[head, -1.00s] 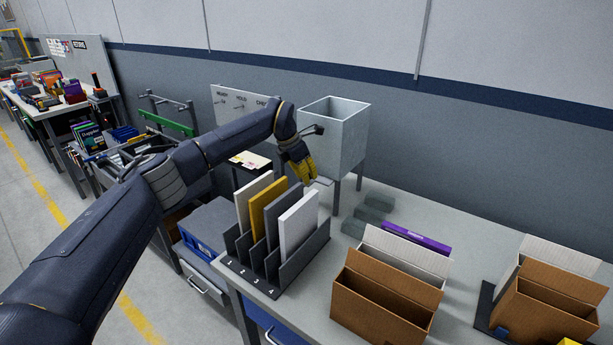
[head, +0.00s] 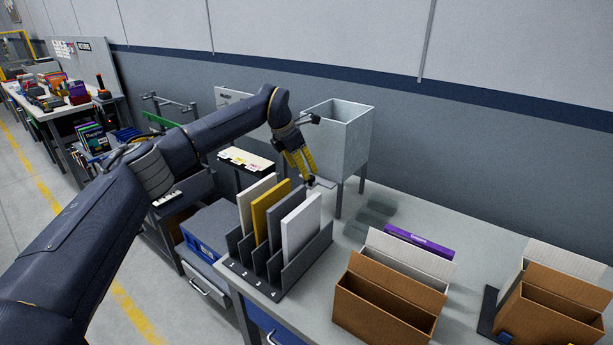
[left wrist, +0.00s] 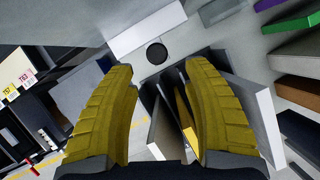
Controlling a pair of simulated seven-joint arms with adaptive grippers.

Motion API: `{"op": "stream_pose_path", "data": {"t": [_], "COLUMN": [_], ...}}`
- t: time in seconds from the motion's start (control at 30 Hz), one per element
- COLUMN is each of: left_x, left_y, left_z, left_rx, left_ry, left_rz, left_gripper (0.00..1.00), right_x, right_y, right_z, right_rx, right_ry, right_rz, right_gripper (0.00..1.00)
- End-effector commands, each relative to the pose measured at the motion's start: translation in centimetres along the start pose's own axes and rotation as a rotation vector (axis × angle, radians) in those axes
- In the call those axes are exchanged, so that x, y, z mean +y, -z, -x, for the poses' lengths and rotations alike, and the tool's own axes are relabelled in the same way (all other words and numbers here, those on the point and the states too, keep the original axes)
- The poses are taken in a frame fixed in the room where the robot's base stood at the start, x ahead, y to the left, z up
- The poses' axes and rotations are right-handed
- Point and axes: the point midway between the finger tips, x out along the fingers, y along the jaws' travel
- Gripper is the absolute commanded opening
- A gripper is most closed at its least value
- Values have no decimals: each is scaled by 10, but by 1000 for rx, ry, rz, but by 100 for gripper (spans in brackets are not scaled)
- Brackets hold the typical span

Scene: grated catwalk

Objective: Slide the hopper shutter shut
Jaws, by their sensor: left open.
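The hopper (head: 342,135) is a grey open-topped metal box on legs at the back of the bench. A pale plate, seemingly its shutter (head: 323,183), juts out low at its left front. My left gripper (head: 309,174) is in front of the hopper, pointing down just above this plate. In the left wrist view its two yellow fingers (left wrist: 165,75) are apart with nothing held between them. A round black knob (left wrist: 156,53) shows beyond the gap, near a pale bar (left wrist: 147,29). I cannot tell whether a finger touches the knob. My right gripper is not seen.
A numbered rack (head: 262,276) with upright white and yellow panels stands close below my left gripper. Cardboard boxes (head: 375,315), a purple item (head: 418,240) and grey blocks (head: 370,220) are on the bench to the right. A low cabinet with tabbed files (head: 245,160) is behind the arm.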

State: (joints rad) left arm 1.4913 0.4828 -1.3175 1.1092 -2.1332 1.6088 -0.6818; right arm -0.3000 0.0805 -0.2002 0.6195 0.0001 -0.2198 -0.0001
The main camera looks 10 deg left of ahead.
Motion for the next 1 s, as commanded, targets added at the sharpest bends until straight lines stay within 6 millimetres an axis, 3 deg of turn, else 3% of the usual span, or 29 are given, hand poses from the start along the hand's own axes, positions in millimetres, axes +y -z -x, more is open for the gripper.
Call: {"op": "stream_pose_path", "data": {"t": [0.2, 0.4, 0.93, 1.0], "left_x": [0, 0, -1, -2], "left_y": [0, 0, 0, 1], "left_z": [37, 59, 69, 68], "left_rx": [0, 0, 2, 7], "left_ry": [-1, 0, 2, -2], "left_rz": [-1, 0, 0, 10], "left_gripper": [50, 50, 50, 42], "right_x": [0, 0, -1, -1], "right_y": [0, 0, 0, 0], "right_z": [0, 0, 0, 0], "right_rx": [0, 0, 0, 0], "right_ry": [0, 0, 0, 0], "right_rz": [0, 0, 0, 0], "right_gripper": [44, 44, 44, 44]}}
